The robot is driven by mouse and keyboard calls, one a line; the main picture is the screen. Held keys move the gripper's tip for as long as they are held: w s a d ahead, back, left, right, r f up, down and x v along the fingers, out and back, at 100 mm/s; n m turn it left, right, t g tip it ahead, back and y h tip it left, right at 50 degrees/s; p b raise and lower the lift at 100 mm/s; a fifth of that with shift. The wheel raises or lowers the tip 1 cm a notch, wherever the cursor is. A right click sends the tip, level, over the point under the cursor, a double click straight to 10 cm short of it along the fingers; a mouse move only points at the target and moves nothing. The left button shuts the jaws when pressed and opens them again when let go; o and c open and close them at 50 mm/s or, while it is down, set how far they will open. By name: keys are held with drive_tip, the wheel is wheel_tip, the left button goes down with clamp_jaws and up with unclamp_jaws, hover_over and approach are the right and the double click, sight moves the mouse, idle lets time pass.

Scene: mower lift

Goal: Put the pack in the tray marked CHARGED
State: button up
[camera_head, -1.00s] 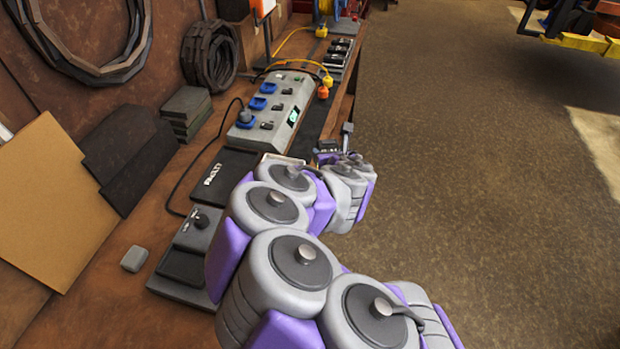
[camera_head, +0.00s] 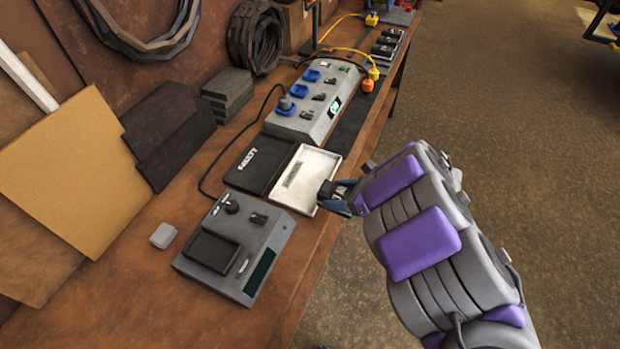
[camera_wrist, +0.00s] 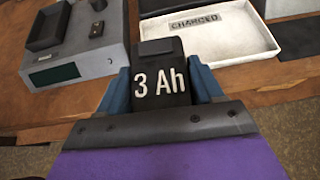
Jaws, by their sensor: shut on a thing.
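The pack (camera_wrist: 161,84) is a dark block marked "3 Ah". My gripper (camera_wrist: 160,88) is shut on it, with a blue finger on each side. In the head view my gripper (camera_head: 338,194) is at the bench's front edge, by the near right corner of the white tray. The tray (camera_head: 330,162) is shallow, empty and white, and its label reads CHARGED in the wrist view (camera_wrist: 235,45). There the tray lies beyond and to the right of the pack. The pack is partly hidden by the gripper in the head view.
A black tray marked FAULTY (camera_head: 240,178) lies left of the white tray. A grey tester (camera_head: 262,238) stands on the near bench, and a charger with blue sockets (camera_head: 318,118) stands beyond the trays. Open floor (camera_head: 490,130) lies to the right.

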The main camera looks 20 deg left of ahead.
sight(335, 192)
drive_tip(key=a, duration=0.3)
drive_tip(key=shift+a+f+n+g, duration=0.1)
drive_tip(key=shift+f+n+g, duration=0.1)
drive_tip(key=shift+n+g, duration=0.15)
drive_tip(key=w+a, duration=0.3)
drive_tip(key=w+a+f, duration=0.1)
drive_tip(key=w+a, duration=0.2)
drive_tip(key=w+a+b, duration=0.1)
drive_tip(key=w+a, duration=0.2)
drive_tip(key=shift+w+a+f, duration=0.15)
drive_tip(key=shift+a, duration=0.05)
drive_tip(key=shift+w+a, duration=0.15)
drive_tip(key=shift+a, duration=0.2)
drive_tip(key=shift+w, duration=0.25)
drive_tip(key=f, duration=0.1)
drive_tip(key=d+f+b, duration=0.1)
drive_tip(key=f, duration=0.1)
drive_tip(key=shift+f, duration=0.25)
drive_tip(key=shift+a, duration=0.15)
